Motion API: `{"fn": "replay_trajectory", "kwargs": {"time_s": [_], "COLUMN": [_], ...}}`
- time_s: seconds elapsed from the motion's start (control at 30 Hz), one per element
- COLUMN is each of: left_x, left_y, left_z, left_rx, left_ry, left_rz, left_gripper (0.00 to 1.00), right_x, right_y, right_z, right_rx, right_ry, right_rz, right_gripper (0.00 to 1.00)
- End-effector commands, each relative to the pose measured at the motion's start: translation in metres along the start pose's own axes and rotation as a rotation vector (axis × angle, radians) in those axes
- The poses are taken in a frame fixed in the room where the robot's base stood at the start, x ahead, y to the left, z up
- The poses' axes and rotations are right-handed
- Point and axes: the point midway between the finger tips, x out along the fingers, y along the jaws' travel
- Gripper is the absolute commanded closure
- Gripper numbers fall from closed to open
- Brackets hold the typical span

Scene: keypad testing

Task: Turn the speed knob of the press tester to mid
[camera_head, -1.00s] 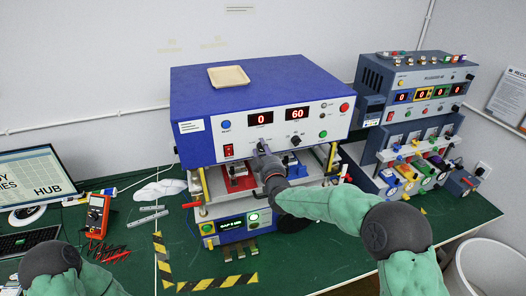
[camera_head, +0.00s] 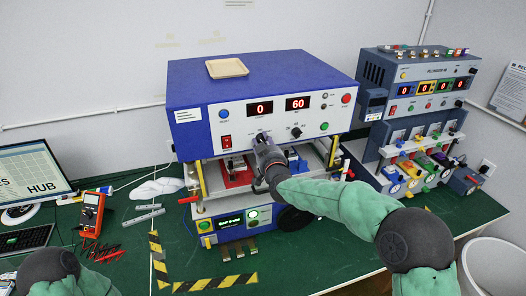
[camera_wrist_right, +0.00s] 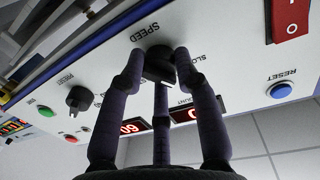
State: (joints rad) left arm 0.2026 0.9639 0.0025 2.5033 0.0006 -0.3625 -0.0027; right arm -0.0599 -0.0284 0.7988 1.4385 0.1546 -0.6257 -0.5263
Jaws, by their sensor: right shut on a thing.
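The press tester (camera_head: 212,118) is a blue box with a white front panel on the green bench. Its speed knob (camera_wrist_right: 158,66) is dark and sits beside the SPEED and SLOW lettering, upside down in the right wrist view. My right gripper (camera_wrist_right: 160,72) is shut on the knob, its dark fingers around it and the tips close to the panel. In the head view my right gripper (camera_head: 262,142) covers the knob, and its pointer cannot be read. Of my left arm only a dark and green part shows; its gripper is out of view.
A red rocker switch (camera_head: 226,141) and a blue reset button (camera_head: 224,113) are left of the gripper. Displays (camera_head: 298,103) read 0 and 60. Another dark knob (camera_head: 296,132) is to the right. A multimeter (camera_head: 91,211) and grey tester (camera_head: 388,70) flank the press tester.

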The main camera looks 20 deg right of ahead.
Motion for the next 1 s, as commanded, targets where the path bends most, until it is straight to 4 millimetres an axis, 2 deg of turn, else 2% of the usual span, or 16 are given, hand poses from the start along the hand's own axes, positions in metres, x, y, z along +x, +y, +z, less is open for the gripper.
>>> {"fn": "replay_trajectory", "kwargs": {"time_s": [0.03,0.1,0.5,0.7,1.0], "left_x": [0.012,0.020,0.057,0.068,0.074], "left_y": [-0.004,-0.007,-0.020,-0.024,-0.026], "left_z": [0.000,-0.001,-0.002,-0.003,-0.003], "left_rx": [0.000,0.000,0.000,0.000,0.000], "left_ry": [0.000,0.000,0.000,0.000,0.000], "left_rz": [0.000,0.000,0.000,0.000,0.000], "left_gripper": [1.00,1.00,1.00,1.00,1.00], "right_x": [0.001,0.000,0.000,0.000,0.000], "right_y": [0.001,0.001,0.003,0.004,0.005], "right_z": [-0.001,-0.001,-0.005,-0.007,-0.009], "right_rx": [0.045,0.112,0.448,0.558,0.634], "right_ry": [0.010,0.006,-0.010,-0.016,-0.018], "right_rz": [0.000,-0.002,-0.011,-0.015,-0.017], "right_gripper": [1.00,1.00,1.00,1.00,1.00]}}
